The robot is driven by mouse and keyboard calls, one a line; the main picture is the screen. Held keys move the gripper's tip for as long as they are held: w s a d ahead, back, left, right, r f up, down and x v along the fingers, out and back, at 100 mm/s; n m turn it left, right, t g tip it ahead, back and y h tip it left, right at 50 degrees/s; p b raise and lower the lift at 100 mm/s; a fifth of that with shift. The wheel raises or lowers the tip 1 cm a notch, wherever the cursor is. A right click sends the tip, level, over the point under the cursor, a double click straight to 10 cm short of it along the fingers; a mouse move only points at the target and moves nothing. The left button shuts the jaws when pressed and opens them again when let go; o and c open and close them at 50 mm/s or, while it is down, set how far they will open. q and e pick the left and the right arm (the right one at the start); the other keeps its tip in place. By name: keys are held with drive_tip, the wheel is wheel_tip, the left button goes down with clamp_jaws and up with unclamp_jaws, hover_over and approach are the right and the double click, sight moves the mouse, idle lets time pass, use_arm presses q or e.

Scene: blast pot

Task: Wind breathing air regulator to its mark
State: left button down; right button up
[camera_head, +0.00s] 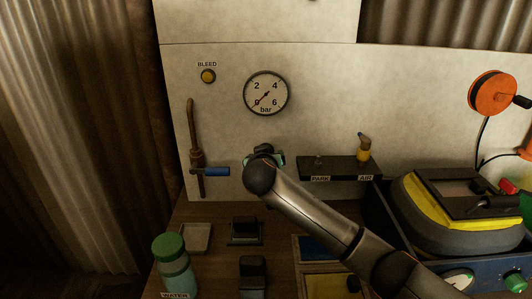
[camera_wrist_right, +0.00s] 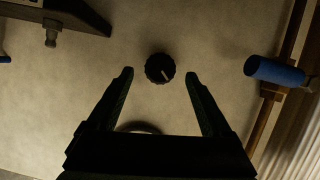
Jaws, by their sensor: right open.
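A black ribbed knob (camera_wrist_right: 160,68) with a pale pointer line sits on the pale panel in the right wrist view. No lettering or mark around it is readable. My right gripper (camera_wrist_right: 159,74) is open, with one fingertip on each side of the knob in the picture and a gap to both. I cannot tell how deep the fingers reach. In the head view my right gripper (camera_head: 268,160) is at the panel below the bar gauge (camera_head: 266,93), and my arm hides the knob. The gauge's red needle points at 0. My left gripper is not in view.
A blue-handled lever (camera_head: 215,171) is left of my gripper. A dark shelf (camera_head: 338,168) labelled PARK and AIR is to its right. A yellow-black helmet (camera_head: 445,235) and a small gauge (camera_head: 458,279) are lower right. A green-capped bottle (camera_head: 173,265) stands lower left.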

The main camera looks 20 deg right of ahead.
drive_tip(key=shift+x, duration=2.1)
clamp_jaws()
